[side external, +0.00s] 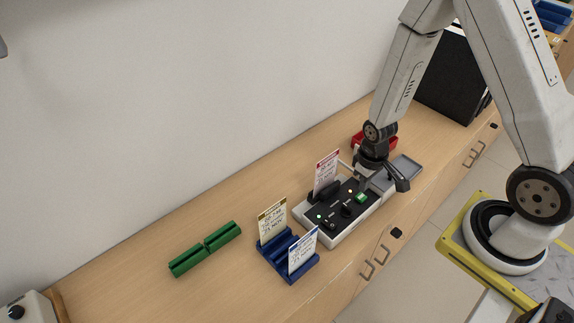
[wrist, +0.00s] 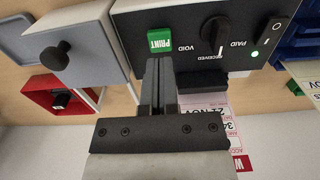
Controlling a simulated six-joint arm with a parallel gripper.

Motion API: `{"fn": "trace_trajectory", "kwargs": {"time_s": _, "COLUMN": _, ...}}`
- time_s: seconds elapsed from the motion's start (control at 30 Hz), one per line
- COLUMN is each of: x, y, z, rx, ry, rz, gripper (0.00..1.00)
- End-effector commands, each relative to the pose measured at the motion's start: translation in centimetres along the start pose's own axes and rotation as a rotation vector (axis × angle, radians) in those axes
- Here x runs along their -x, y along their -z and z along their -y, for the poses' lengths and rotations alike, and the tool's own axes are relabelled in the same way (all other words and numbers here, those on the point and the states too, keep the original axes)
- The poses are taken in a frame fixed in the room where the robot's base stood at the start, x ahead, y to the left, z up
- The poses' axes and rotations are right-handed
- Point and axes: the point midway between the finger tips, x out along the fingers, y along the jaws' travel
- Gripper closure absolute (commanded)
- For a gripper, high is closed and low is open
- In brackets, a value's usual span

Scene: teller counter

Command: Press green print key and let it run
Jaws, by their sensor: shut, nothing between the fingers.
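The green PRINT key (wrist: 160,42) sits on the black panel of the printer (wrist: 190,15); it also shows in the side external view (side external: 361,197). My gripper (wrist: 159,62) is shut and empty. Its fingertips appear just beside the key in the wrist view, and in the side external view my gripper (side external: 363,183) is low over the printer's right part. I cannot tell whether they touch the key. A black selector knob (wrist: 215,34) sits among the labels VOID, RECEIVED and PAID. A green light (wrist: 254,53) is lit by the switch (wrist: 275,30). A red-headed card (side external: 327,170) stands upright in the printer.
A blue rack (side external: 272,262) holds two cards left of the printer. Green holders (side external: 205,248) lie farther left. A red tray (side external: 358,140) is behind my gripper, and a grey tray (side external: 405,167) is to its right. A black box (side external: 452,75) stands at the far right.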

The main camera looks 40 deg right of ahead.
Motion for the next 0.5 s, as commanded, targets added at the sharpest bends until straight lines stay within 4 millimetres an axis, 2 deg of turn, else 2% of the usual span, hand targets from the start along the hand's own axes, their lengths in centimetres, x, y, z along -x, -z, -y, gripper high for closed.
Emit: {"fn": "trace_trajectory", "kwargs": {"time_s": 0.5, "x": 3.0, "y": 0.0, "z": 0.0, "rx": 0.0, "ry": 0.0, "rz": -0.001, "gripper": 1.0}}
